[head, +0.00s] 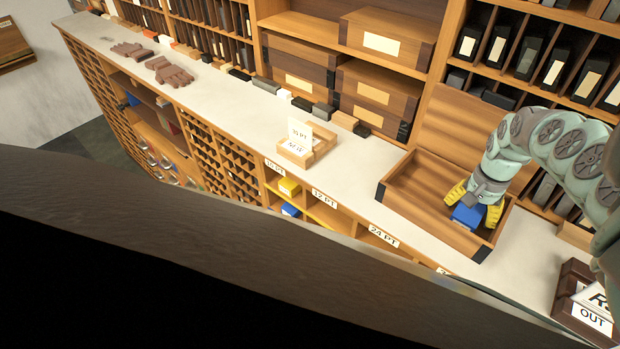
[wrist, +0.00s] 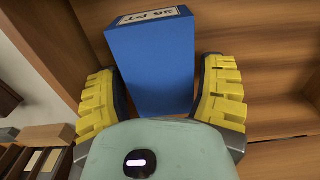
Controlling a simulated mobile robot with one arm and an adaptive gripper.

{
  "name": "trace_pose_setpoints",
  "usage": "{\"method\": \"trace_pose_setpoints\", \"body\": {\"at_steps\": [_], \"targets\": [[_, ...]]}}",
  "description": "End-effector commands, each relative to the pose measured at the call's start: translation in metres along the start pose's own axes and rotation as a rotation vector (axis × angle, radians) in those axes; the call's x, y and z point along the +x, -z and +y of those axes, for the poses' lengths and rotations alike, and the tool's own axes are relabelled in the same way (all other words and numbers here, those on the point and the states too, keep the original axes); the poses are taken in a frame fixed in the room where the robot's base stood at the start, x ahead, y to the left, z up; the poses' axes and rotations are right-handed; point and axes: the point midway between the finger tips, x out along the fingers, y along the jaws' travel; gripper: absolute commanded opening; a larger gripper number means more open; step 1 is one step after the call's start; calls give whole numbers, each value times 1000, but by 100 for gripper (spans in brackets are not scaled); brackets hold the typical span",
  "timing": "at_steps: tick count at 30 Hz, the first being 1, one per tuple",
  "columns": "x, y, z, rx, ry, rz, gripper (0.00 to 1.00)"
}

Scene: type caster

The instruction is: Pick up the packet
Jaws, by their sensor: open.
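The packet (wrist: 158,66) is a blue box with a white label reading "36 PT" on one end. In the head view the blue packet (head: 468,215) is in the open wooden drawer-like tray (head: 414,212) on the counter at the right. My gripper (wrist: 162,95) has its yellow ribbed fingers on either side of the packet. The fingers are open, and a gap shows beside the packet at the right finger. In the head view my gripper (head: 474,201) reaches down into the tray. Whether the packet touches the tray's floor is hard to tell.
A small wooden holder with cards (head: 306,150) stands mid-counter. A dark tray marked "OUT" (head: 585,305) is at the right front. Shelves with dark boxes (head: 375,45) rise behind. Blue and yellow packets sit in labelled cubbies (head: 289,187) below. The counter (head: 345,175) between holder and wooden tray is clear.

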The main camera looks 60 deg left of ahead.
Motion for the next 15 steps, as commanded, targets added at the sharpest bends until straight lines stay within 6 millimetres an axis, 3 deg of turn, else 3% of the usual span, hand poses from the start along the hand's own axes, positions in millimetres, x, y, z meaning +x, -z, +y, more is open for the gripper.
{"method": "trace_pose_setpoints", "body": {"at_steps": [3, 15], "targets": [[0, 0, -2, -4, 0, 0, 74], [0, 0, -1, -2, 1, 0, 33]]}}
